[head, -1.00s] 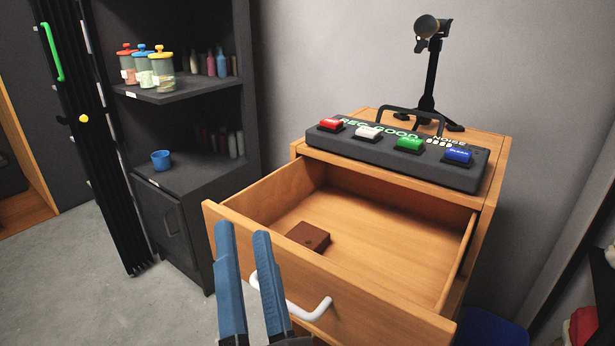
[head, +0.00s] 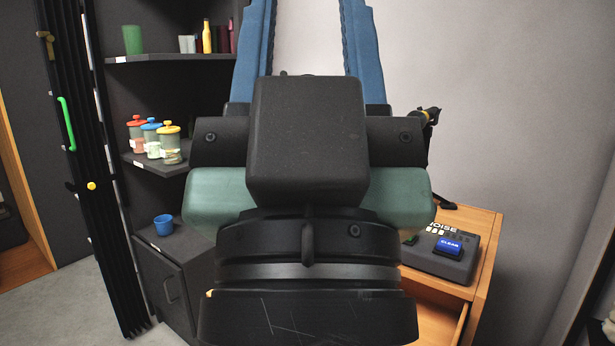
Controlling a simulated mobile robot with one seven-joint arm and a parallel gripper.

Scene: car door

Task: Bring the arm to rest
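My gripper (head: 310,45) is raised close in front of the head camera and fills the middle of the view. Its two blue fingers point up and stand wide apart, with only grey wall between them. It is open and empty; the fingertips are cut off by the top edge. My gripper's body and wrist hide most of the wooden drawer cabinet (head: 482,262) behind. A strip of its drawer (head: 440,312) shows at the lower right, still pulled out. The drawer's inside is mostly hidden.
A button box (head: 450,262) with a blue button sits on the cabinet, partly hidden. A dark shelf unit (head: 160,85) at the left holds lidded jars (head: 152,138), bottles and a blue cup (head: 163,225). A dark folding panel (head: 85,180) stands at far left. Grey floor shows at lower left.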

